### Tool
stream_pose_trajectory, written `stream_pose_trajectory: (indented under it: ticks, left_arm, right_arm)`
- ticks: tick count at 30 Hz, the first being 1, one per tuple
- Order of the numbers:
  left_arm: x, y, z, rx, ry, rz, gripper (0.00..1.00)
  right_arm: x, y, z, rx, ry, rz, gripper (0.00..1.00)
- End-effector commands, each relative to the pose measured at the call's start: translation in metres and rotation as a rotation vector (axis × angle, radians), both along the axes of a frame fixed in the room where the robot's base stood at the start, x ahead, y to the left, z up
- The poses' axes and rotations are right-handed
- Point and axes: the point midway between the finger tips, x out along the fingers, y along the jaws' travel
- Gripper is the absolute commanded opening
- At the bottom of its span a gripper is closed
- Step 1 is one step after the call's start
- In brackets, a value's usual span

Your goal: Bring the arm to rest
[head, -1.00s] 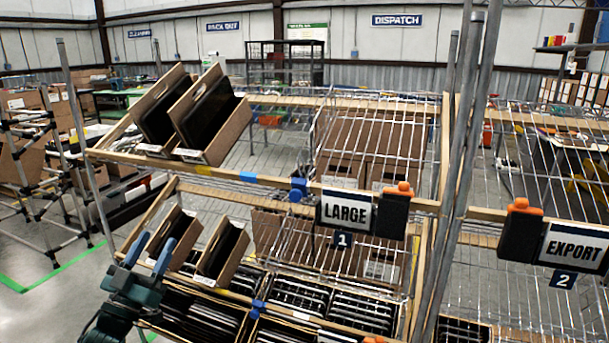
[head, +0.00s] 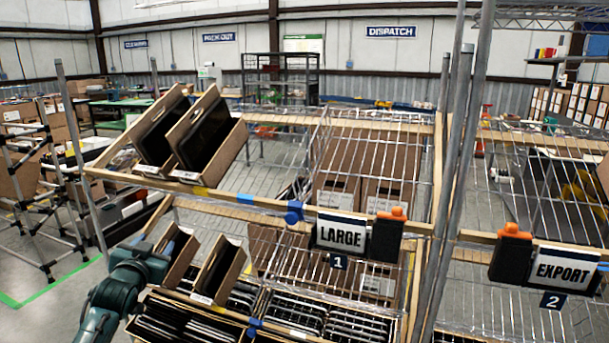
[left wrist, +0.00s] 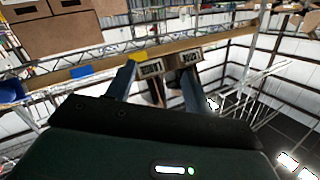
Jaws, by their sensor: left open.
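My left arm comes in at the lower left of the head view, and its teal wrist (head: 138,262) is left of the lower shelf's small cartons. The fingers are not clear there. In the left wrist view my left gripper (left wrist: 160,85) shows two blue-grey fingers spread apart, with nothing held between them. Two tilted cartons with dark contents, a left one (head: 160,130) and a right one (head: 212,138), stand on the upper shelf. My right gripper is not in view.
The wire rack has a wooden front rail (head: 265,202), a LARGE sign (head: 341,235) and an EXPORT sign (head: 562,270). Two small tilted cartons (head: 222,270) stand on the lower shelf, close to my left wrist. Open floor (head: 60,315) lies left of the arm.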

Motion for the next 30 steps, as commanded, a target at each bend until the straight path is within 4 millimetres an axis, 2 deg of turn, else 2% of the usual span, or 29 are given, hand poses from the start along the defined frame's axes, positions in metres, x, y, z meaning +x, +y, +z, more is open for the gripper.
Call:
stream_pose_trajectory:
  ticks: [1,5,8,11,14,15,18,21,24,27,30]
  left_arm:
    - [-0.013,-0.014,-0.029,-0.007,0.036,-0.023,0.53]
    - [-0.045,-0.041,-0.075,-0.020,0.095,-0.066,0.53]
    - [-0.078,-0.065,-0.115,-0.040,0.152,-0.104,0.53]
    - [-0.124,-0.093,-0.157,-0.069,0.220,-0.147,0.53]
    - [-0.182,-0.124,-0.196,-0.114,0.297,-0.190,0.53]
    - [-0.207,-0.136,-0.209,-0.134,0.328,-0.206,0.53]
    - [-0.268,-0.162,-0.231,-0.190,0.401,-0.234,0.53]
    - [-0.319,-0.182,-0.242,-0.242,0.460,-0.252,0.53]
    - [-0.356,-0.195,-0.245,-0.282,0.503,-0.258,0.53]
    - [-0.377,-0.202,-0.245,-0.307,0.529,-0.261,0.53]
    - [-0.386,-0.205,-0.245,-0.318,0.539,-0.263,0.53]
  right_arm:
    - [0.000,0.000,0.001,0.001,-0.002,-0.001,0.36]
    - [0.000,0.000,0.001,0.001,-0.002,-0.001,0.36]
    - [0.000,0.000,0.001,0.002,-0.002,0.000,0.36]
    - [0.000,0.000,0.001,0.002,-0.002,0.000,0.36]
    - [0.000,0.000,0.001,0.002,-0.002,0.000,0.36]
    - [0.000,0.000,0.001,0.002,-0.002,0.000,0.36]
    - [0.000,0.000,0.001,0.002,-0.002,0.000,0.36]
    - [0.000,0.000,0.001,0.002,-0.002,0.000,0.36]
    - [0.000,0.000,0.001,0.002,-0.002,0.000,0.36]
    - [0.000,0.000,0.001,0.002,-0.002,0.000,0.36]
    - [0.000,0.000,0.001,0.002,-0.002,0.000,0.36]
